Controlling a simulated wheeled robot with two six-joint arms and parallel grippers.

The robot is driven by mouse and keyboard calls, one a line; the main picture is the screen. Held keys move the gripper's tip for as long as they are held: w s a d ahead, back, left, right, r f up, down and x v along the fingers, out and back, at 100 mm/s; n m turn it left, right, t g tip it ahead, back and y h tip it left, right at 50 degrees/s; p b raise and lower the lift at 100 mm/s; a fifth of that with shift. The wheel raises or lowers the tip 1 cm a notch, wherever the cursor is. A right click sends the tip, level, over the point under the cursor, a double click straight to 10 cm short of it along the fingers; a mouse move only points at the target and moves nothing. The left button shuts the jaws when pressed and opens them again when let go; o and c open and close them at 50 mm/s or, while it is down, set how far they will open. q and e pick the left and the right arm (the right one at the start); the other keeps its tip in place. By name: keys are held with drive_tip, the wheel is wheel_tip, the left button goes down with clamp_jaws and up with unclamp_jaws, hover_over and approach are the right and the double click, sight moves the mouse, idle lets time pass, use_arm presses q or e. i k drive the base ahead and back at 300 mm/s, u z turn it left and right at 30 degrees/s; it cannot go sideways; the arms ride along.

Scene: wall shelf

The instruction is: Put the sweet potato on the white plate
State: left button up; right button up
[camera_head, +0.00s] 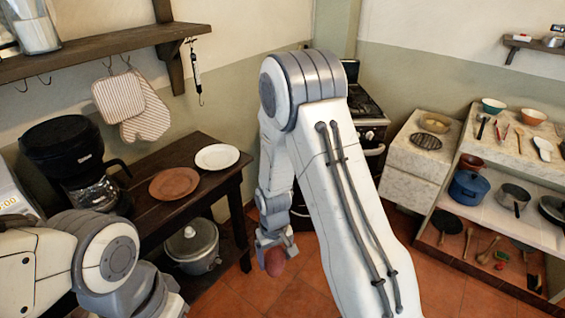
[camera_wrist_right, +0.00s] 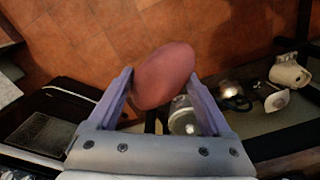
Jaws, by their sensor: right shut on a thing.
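A reddish-pink sweet potato (camera_head: 275,262) hangs at the tip of my right gripper (camera_head: 270,246) in the head view, above the tiled floor and to the right of the dark table. The right wrist view shows the sweet potato (camera_wrist_right: 163,76) between the two fingers of the right gripper (camera_wrist_right: 160,95), which is shut on it. The white plate (camera_head: 217,157) lies flat and empty on the back right part of the dark table (camera_head: 215,188), apart from the gripper. My left arm shows at the lower left of the head view; its gripper is not in view.
A brown plate (camera_head: 174,184) lies left of the white plate. A coffee maker (camera_head: 75,155) stands farther left. A pot with a lid (camera_head: 192,245) sits under the table. A wall shelf (camera_head: 90,52) with hanging mitts (camera_head: 132,103) is above. A stove (camera_head: 365,115) stands behind my right arm.

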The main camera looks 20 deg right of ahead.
sight(218, 162)
drive_tip(key=z, duration=0.9)
drive_tip(key=i, duration=1.95)
drive_tip(key=u, duration=0.75)
